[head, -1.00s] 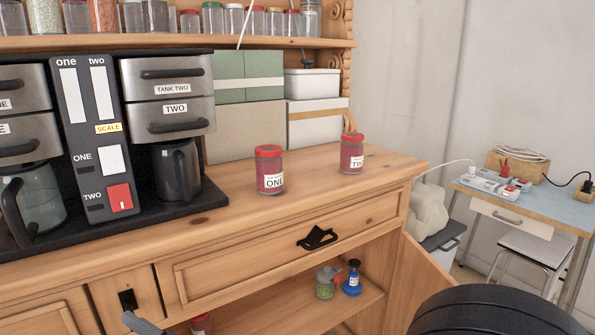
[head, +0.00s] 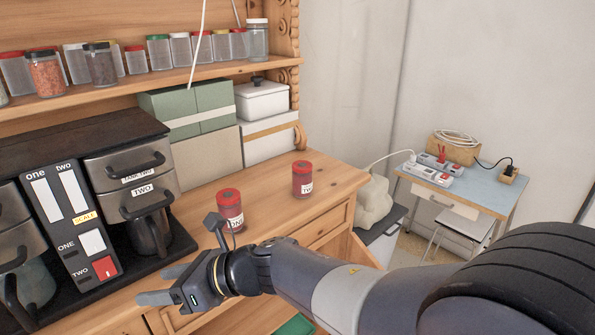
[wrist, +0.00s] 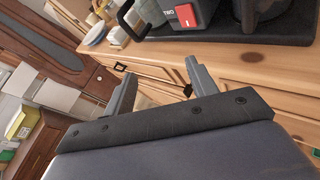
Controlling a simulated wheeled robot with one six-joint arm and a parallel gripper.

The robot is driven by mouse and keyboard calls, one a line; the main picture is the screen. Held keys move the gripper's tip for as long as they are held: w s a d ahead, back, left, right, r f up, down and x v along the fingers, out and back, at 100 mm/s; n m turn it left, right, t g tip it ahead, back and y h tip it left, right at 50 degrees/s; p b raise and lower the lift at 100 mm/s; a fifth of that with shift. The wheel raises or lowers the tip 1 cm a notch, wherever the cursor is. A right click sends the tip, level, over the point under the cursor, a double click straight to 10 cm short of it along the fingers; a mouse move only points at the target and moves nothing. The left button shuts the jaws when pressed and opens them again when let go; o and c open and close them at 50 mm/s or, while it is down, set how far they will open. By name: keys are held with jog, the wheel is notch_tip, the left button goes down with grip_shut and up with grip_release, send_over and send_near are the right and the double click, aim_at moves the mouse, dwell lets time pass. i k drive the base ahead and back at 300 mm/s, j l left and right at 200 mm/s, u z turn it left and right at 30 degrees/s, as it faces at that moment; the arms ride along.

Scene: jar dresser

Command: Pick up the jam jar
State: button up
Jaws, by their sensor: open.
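Two red jars with red lids stand upright on the wooden dresser top (head: 271,220). My gripper (head: 153,285) is open and empty, in front of the dresser and left of and below the nearer jar. In the wrist view my open fingers (wrist: 157,72) point toward the dresser front, with nothing between them. Neither jar shows in the wrist view.
A coffee machine with a black base and red switch (head: 105,267) stands left of the jars. Green boxes (head: 197,105) and a white canister (head: 263,101) stand behind them. A shelf of spice jars (head: 157,52) runs above. The dresser top between and around the jars is clear.

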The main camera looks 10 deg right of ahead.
aim_at(302, 170)
jog(key=z, duration=1.45)
jog(key=i+j+z, duration=0.15)
jog(key=j, duration=0.3)
jog(key=j+z, duration=0.1)
jog(key=j, duration=0.3)
jog(key=i+j+z, duration=0.15)
jog(key=j, duration=0.35)
